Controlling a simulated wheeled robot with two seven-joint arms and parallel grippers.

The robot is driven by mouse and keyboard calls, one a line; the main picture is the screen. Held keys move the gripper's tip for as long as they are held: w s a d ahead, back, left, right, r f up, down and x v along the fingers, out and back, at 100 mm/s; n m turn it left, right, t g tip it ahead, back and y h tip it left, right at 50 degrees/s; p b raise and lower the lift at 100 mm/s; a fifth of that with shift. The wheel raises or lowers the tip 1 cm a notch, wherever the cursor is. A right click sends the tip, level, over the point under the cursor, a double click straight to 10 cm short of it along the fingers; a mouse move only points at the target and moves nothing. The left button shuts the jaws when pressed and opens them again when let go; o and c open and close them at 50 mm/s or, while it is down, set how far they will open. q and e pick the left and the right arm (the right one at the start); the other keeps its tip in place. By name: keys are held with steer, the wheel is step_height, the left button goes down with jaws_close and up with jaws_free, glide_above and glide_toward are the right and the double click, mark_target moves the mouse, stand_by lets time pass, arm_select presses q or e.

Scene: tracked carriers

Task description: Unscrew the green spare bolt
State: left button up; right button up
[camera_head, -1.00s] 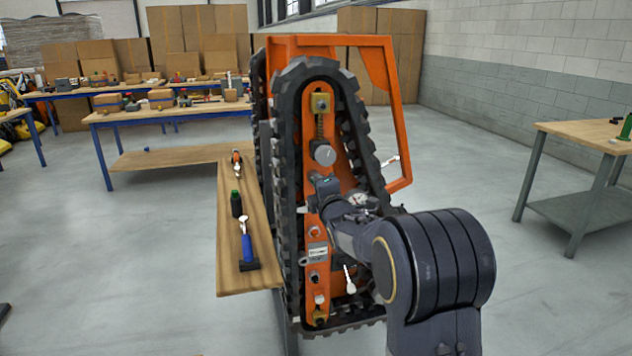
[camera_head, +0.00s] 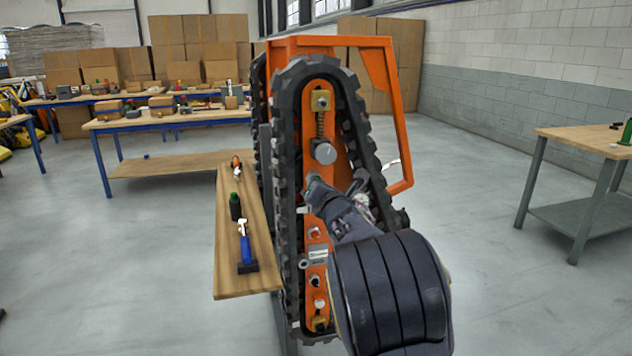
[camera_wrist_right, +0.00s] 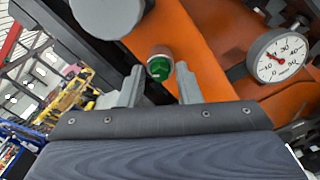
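The green spare bolt (camera_wrist_right: 160,66) shows in the right wrist view, its green face in a round metal collar on the orange side plate (camera_wrist_right: 190,50). My right gripper (camera_wrist_right: 159,80) is open, with one finger on each side of the bolt and the tips close to it. I cannot tell whether the fingers touch it. In the head view my right gripper (camera_head: 312,190) is at the orange plate of the tracked carrier, below the grey round knob (camera_head: 325,152). My arm hides part of the plate there. My left gripper is not in view.
A pressure gauge (camera_wrist_right: 280,56) sits right of the bolt. The black track (camera_head: 287,130) surrounds the plate. A wooden board (camera_head: 246,270) at the left holds a dark green-topped bottle (camera_head: 236,207) and a blue-handled tool (camera_head: 245,248).

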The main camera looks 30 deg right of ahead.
steer(key=m+b, duration=0.8)
steer(key=m, duration=2.1)
steer(key=shift+s, duration=0.1)
